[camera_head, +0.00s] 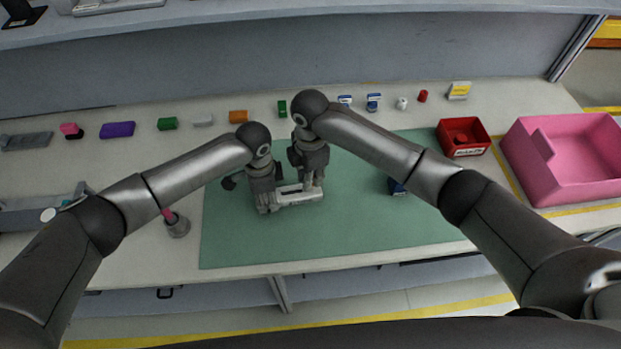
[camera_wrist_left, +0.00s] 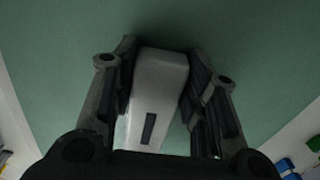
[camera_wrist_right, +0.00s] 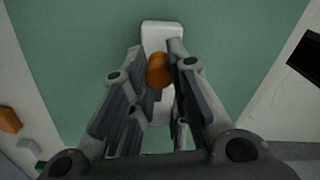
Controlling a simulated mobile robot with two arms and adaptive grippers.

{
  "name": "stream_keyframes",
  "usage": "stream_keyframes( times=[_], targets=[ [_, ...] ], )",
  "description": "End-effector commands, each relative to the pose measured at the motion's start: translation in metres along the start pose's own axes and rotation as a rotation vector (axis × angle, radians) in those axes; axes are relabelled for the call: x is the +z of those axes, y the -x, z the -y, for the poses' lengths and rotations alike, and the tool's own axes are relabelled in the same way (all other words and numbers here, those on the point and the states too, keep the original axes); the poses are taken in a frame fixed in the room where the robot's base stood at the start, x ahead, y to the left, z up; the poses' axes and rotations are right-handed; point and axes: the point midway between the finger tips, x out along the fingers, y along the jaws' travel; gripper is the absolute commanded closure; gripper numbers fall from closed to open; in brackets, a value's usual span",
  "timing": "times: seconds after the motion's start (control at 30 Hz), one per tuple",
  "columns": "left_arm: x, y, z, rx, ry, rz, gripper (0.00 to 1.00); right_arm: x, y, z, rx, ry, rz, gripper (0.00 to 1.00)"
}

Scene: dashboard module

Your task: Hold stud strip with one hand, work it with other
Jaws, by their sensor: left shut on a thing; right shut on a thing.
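The stud strip (camera_head: 298,196) is a pale grey-white bar lying across the green mat (camera_head: 330,240) in the head view. My left gripper (camera_head: 268,205) is shut on its left end. In the left wrist view the strip (camera_wrist_left: 160,75) sits between both fingers, with a dark slot on its face. My right gripper (camera_head: 311,187) is over the strip's right part. In the right wrist view it is shut on an orange-brown round piece (camera_wrist_right: 159,70), with the white strip behind it. I cannot tell whether that piece is seated in the strip.
A dark blue item (camera_head: 397,188) is partly hidden by my right arm. A red bin (camera_head: 478,147) and a pink crate (camera_head: 530,180) stand at the right. Several small coloured blocks line the back. The mat's front is clear.

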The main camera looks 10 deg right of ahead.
Motion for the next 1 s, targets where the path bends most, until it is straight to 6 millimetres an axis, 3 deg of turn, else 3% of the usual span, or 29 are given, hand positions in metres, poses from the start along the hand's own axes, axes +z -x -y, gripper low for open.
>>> stream_keyframes(
  times=[0.4,0.73,0.77,0.93,1.0],
  targets=[
    [0.001,-0.001,0.0,0.001,0.001,0.002,0.98,0.0,0.032,0.0,0.0,0.0,0.001,1.0],
    [0.001,-0.001,0.0,0.001,0.001,0.002,0.98,0.0,0.037,0.001,-0.001,0.0,0.001,1.0],
    [0.001,-0.001,0.0,0.001,0.001,0.002,0.58,0.0,0.037,0.001,-0.001,0.0,0.001,1.0],
    [0.001,-0.001,0.0,0.001,0.001,0.002,0.36,0.001,0.036,0.001,-0.001,0.0,0.001,1.0],
    [0.001,-0.001,0.0,0.0,0.001,0.001,0.34,0.001,0.036,0.001,-0.001,0.0,0.001,1.0]
  ],
)
